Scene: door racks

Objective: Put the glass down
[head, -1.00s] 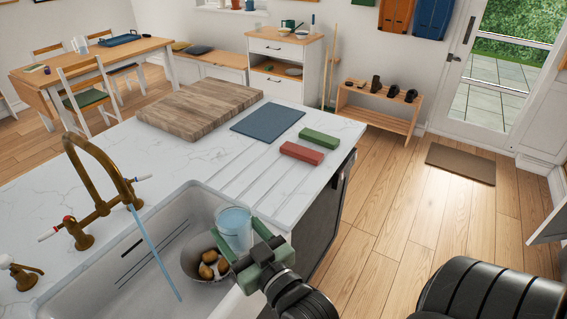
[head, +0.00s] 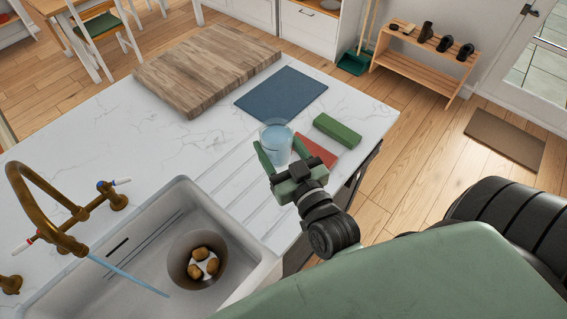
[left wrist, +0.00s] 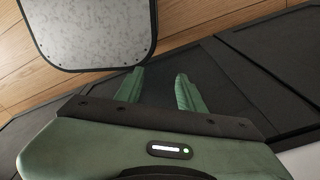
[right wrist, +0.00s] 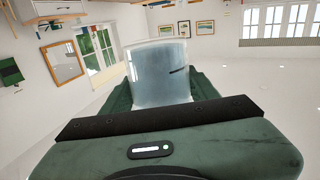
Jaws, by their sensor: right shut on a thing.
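The glass (head: 276,142) is clear with pale blue water in it. My right gripper (head: 275,160) is shut on it, one finger on each side, over the counter (head: 215,145) near the ridged drainer and in front of the dark blue mat. The glass also shows between the fingers in the right wrist view (right wrist: 159,72). It looks upright; I cannot tell whether its base touches the counter. My left gripper (left wrist: 160,85) is open and empty in the left wrist view, against dark surfaces; it is not seen in the head view.
The sink (head: 130,275) holds a bowl (head: 182,262) with potatoes under a brass tap (head: 45,200) with running water. A red block (head: 316,150) and a green block (head: 337,130) lie close right of the glass. A dark blue mat (head: 281,93) and wooden board (head: 205,68) lie behind.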

